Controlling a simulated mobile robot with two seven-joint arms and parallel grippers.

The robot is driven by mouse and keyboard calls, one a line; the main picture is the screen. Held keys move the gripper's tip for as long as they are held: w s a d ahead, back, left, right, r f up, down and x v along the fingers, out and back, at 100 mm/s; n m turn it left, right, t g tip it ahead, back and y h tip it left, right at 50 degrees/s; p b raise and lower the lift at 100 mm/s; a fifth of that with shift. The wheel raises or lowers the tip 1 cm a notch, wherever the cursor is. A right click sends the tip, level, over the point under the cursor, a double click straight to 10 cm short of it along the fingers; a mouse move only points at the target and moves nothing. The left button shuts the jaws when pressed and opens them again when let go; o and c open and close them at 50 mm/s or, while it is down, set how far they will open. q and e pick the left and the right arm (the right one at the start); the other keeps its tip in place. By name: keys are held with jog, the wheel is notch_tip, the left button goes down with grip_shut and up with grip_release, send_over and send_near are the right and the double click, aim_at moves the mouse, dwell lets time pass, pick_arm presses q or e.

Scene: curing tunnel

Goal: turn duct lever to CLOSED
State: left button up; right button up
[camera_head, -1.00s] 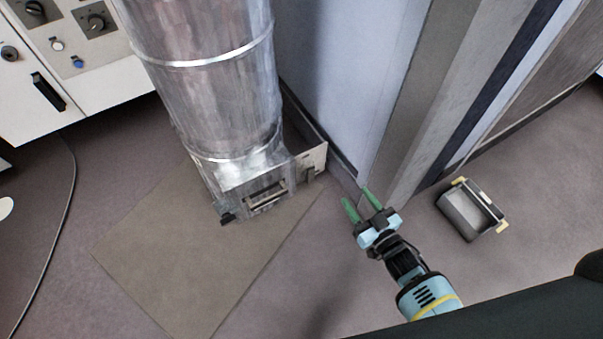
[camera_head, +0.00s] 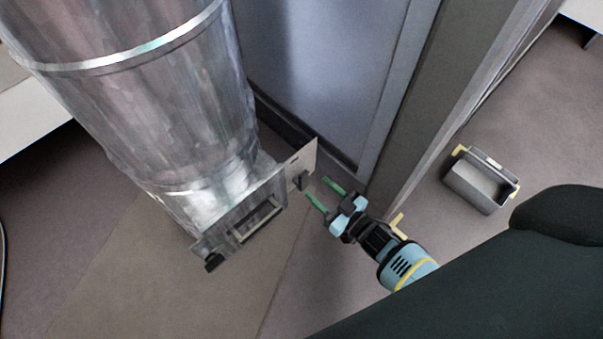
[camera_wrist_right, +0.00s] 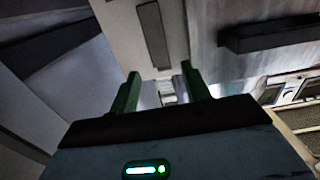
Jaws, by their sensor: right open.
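The round metal duct (camera_head: 150,110) runs down to a boxy metal base with a rectangular framed opening (camera_head: 255,219). A pale plate (camera_head: 306,158) stands at the right of the base and carries a small dark handle-like piece (camera_head: 301,181), probably the duct lever. No OPEN or CLOSED marking is readable. My right gripper (camera_head: 317,187) is open, its green fingers pointing at this piece from the right, close to it. Contact cannot be told. In the right wrist view, a pale plate with a dark slot (camera_wrist_right: 153,35) lies beyond the green fingers (camera_wrist_right: 162,90). My left gripper is out of view.
A black knob (camera_head: 213,262) sits at the base's left end. A tall grey-blue panel (camera_head: 310,80) and a grey post (camera_head: 425,110) rise behind my right gripper. A grey bin (camera_head: 480,183) with yellow grips stands on the floor at right. Floor in front is clear.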

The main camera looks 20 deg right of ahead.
aim_at(305, 177)
jog(key=b+x, duration=0.2)
jog(key=x, duration=0.4)
jog(key=shift+b, duration=0.3)
jog(key=shift+w+a, duration=0.15)
jog(key=shift+w, duration=0.4)
jog(key=c, duration=0.9)
grip_shut()
